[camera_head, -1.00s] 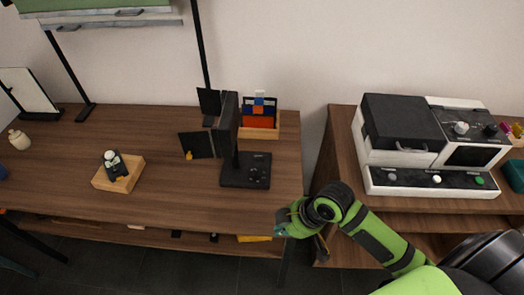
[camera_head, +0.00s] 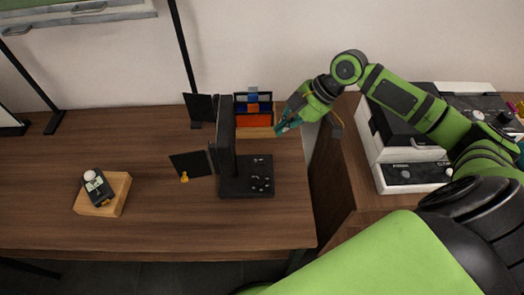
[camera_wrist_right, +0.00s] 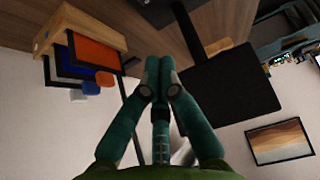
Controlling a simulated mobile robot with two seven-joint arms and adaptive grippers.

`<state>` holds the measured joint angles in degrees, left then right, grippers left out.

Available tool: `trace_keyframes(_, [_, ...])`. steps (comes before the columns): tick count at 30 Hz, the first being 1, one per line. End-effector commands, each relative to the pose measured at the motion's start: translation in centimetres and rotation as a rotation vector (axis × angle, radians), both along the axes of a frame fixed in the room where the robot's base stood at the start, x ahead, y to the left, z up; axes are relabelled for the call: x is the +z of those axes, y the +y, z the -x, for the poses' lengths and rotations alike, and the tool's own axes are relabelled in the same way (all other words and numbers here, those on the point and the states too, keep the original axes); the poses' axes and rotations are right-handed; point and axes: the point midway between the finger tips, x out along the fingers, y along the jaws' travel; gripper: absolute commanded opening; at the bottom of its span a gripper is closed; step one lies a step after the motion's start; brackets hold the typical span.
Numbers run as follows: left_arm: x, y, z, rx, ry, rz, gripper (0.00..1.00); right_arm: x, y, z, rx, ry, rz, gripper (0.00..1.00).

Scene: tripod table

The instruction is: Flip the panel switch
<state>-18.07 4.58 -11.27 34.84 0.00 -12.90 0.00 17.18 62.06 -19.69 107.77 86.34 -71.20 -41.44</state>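A black device stands near the right end of the wooden table, with an upright dark panel (camera_head: 225,135) and a flat base (camera_head: 247,177) carrying small light controls. A small black piece with a white round knob (camera_head: 97,188) lies on a wooden block (camera_head: 118,194) at the left. I cannot tell which part is the panel switch, or its position. My right gripper (camera_head: 287,126) is above the table's right end, right of the device and apart from it. In the right wrist view its teal fingers (camera_wrist_right: 160,75) are together with nothing between them. My left gripper is not in view.
A wooden organizer (camera_head: 255,132) with orange and blue items stands at the back, close to my right gripper. A white and black machine (camera_head: 410,172) stands on the right cabinet. A thin black pole (camera_head: 184,60) rises behind. The table (camera_head: 150,225) is clear in front.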

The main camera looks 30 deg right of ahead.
Motion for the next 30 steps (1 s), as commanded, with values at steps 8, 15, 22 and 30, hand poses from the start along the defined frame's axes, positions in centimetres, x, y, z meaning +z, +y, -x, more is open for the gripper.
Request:
trace_keyframes(8, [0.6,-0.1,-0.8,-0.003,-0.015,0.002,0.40,-1.5,1.1,-0.4,0.000,0.004,-0.004,0.00])
trace_keyframes(15, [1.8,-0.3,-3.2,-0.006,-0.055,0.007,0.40,-5.5,3.6,-1.7,-0.002,0.003,-0.005,0.00])
trace_keyframes(22, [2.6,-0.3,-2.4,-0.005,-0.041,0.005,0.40,-9.5,4.9,-2.3,-0.003,0.006,-0.001,0.00])
trace_keyframes(30, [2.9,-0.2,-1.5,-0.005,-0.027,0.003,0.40,-12.1,4.5,-2.1,-0.001,0.002,-0.001,0.00])
